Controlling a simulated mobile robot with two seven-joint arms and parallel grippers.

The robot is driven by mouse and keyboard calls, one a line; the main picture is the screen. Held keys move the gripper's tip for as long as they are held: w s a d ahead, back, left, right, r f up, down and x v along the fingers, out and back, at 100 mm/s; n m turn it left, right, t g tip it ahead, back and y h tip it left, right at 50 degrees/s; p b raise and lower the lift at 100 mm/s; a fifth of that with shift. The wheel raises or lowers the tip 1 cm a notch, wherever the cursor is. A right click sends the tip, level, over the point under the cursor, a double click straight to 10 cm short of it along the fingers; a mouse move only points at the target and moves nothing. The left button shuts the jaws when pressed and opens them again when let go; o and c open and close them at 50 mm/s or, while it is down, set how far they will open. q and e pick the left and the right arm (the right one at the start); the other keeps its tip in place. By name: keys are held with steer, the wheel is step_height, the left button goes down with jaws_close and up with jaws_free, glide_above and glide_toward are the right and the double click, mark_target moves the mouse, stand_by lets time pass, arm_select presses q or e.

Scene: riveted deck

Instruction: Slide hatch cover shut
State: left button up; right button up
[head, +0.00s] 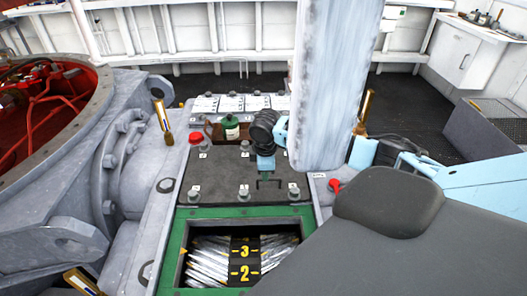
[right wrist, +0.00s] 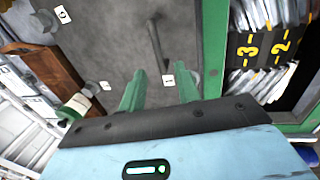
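The hatch cover (head: 222,178) is a dark grey plate with bolts and small number tags. It lies behind an open bay with a green frame (head: 183,225), which also shows in the right wrist view (right wrist: 215,50). A dark bar handle (head: 268,183) stands on the cover; the right wrist view shows it too (right wrist: 156,42). My right gripper (right wrist: 160,80) has two green fingers spread apart with nothing between their pads. Its tips are near the handle's lower end; I cannot tell how far above the cover they are. My left gripper is not in view.
The bay holds silvery bundles and a black strip marked 3 and 2 (head: 244,262). A thick pale column (head: 333,75) rises at centre right. Red machinery (head: 50,100) is at left.

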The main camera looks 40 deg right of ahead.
steer(key=shift+w+d+f, duration=0.15)
steer(key=shift+f, duration=0.75)
steer(key=shift+w+d+f, duration=0.1)
steer(key=shift+f, duration=0.8)
steer(key=shift+c, duration=0.4)
jaws_close()
